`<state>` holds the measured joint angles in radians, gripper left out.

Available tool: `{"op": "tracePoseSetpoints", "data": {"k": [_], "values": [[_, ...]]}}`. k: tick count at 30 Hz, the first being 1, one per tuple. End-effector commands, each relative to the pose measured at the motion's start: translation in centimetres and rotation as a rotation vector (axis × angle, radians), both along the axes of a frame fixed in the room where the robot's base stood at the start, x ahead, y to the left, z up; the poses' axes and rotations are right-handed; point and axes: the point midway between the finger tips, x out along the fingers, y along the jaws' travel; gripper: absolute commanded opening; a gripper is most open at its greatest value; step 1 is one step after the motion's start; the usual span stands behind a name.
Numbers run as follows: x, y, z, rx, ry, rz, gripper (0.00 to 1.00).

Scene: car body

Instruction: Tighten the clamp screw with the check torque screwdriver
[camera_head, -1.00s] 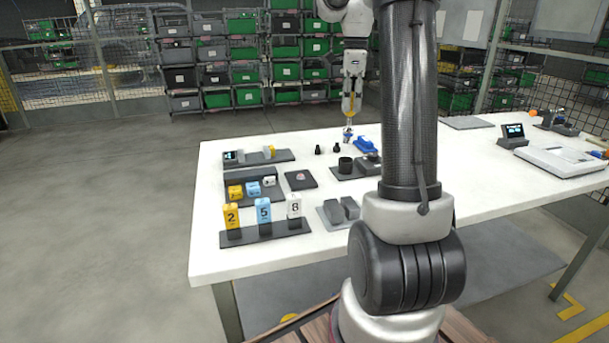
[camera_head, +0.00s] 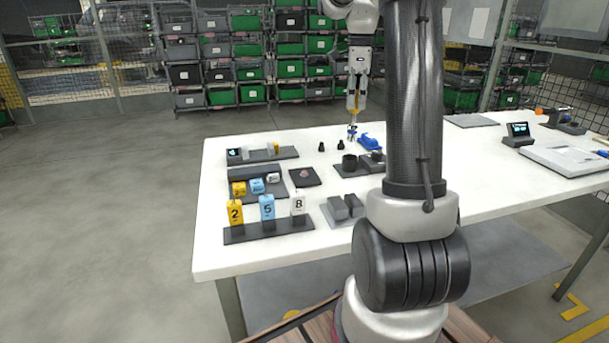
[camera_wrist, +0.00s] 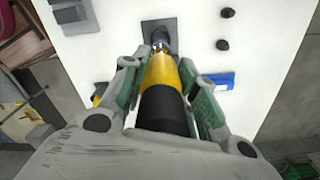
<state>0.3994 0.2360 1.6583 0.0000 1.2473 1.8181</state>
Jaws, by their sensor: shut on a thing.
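My gripper (camera_wrist: 155,75) is shut on a yellow-and-black screwdriver (camera_wrist: 160,75). In the head view my gripper (camera_head: 353,105) hangs over the back of the white table, with the tool pointing down beside a blue holder (camera_head: 370,142). The tool's tip appears above the table, but its exact height is hard to tell. In the wrist view the tool's front end covers part of a dark plate (camera_wrist: 148,27), with a dark round part near the tip. I cannot make out the clamp screw for certain.
Two small black pegs (camera_head: 340,146) stand left of the blue holder. A tray with a black cup (camera_head: 349,162) lies in front. A display (camera_head: 519,134) and an orange-handled device (camera_head: 560,117) are at right.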

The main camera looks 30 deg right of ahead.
Motion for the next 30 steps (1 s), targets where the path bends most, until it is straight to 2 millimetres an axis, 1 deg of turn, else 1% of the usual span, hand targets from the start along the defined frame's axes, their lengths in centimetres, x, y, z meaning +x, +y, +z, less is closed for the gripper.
{"op": "tracePoseSetpoints", "data": {"k": [2,5,8,9,12,15,18,19,24,30], "values": [[0.1,0.1,0.0,-0.001,-0.001,0.004,0.06],[0.8,1.4,0.2,-0.001,-0.003,0.031,0.06],[1.9,4.4,0.4,-0.002,-0.006,0.095,0.06],[2.3,6.0,0.4,-0.002,-0.004,0.125,0.06],[3.0,9.7,0.2,0.000,-0.002,0.176,0.06],[3.1,12.5,-0.2,0.000,0.000,0.181,0.06],[3.0,14.5,-0.7,0.000,0.002,0.154,0.06],[2.9,15.0,-0.8,0.000,0.003,0.137,0.06],[2.7,14.8,-1.5,-0.001,0.001,0.026,0.06],[2.8,14.8,-2.4,0.000,0.000,-0.001,0.06]]}}
